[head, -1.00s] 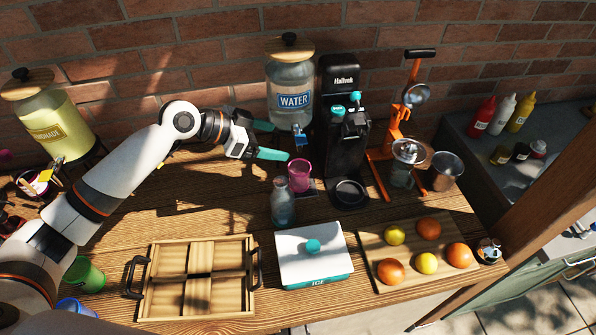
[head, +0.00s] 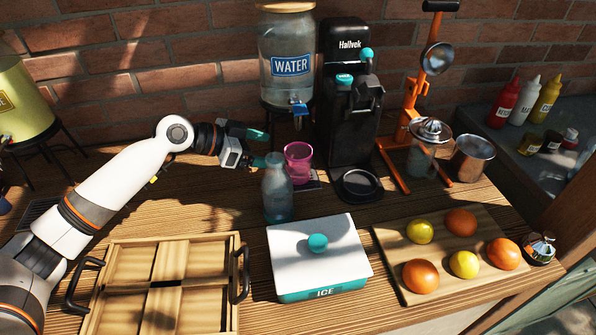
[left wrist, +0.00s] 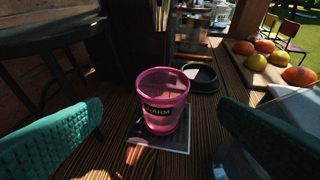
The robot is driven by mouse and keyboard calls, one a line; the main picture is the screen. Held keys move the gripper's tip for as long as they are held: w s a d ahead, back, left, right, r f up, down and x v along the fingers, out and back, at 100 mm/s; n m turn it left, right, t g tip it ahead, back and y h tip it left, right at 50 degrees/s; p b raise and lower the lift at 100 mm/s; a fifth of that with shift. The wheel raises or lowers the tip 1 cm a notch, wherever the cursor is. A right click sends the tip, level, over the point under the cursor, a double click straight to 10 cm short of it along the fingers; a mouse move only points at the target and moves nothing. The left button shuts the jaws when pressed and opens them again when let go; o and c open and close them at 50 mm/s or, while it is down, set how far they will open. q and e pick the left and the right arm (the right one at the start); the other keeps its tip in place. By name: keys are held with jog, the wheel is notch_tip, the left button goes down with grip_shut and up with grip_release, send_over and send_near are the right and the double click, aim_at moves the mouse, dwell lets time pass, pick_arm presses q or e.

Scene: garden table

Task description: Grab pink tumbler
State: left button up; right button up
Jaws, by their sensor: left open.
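The pink tumbler (head: 299,161) stands upright on a dark mat (head: 312,184) under the tap of the water dispenser. In the left wrist view the pink tumbler (left wrist: 162,100) stands ahead between my fingers, with a dark label reading "WARM". My left gripper (head: 262,148) is open, its teal fingertips pointing at the tumbler from the left. Its fingers also show at both sides of the left wrist view (left wrist: 170,135), and nothing is between their tips. A glass bottle (head: 277,188) stands just in front of the tumbler and hides part of it. My right gripper is not in view.
The water dispenser (head: 287,62) stands behind the tumbler and a black machine (head: 348,110) to its right. The white ice box (head: 318,250), a wooden tray (head: 168,246) and a fruit board (head: 390,239) lie in front. An orange juicer (head: 397,165) stands further right.

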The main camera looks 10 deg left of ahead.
aim_at(310, 153)
pick_arm(q)
jog(key=p+x, duration=0.1)
jog(key=x, duration=0.4)
jog(key=shift+w+d+r, duration=0.1)
jog(key=x, duration=0.1)
jog(key=p+x, duration=0.1)
jog(key=x, duration=0.1)
jog(key=p+x, duration=0.1)
jog(key=shift+w+d+r, duration=0.15)
jog(key=shift+d, duration=0.4)
jog(key=shift+w+d+f, duration=0.15)
jog(key=shift+f, duration=0.1)
jog(key=shift+c, duration=0.5)
jog(key=c, duration=1.1)
jog(key=shift+r+p, duration=0.2)
jog(key=shift+p, duration=0.1)
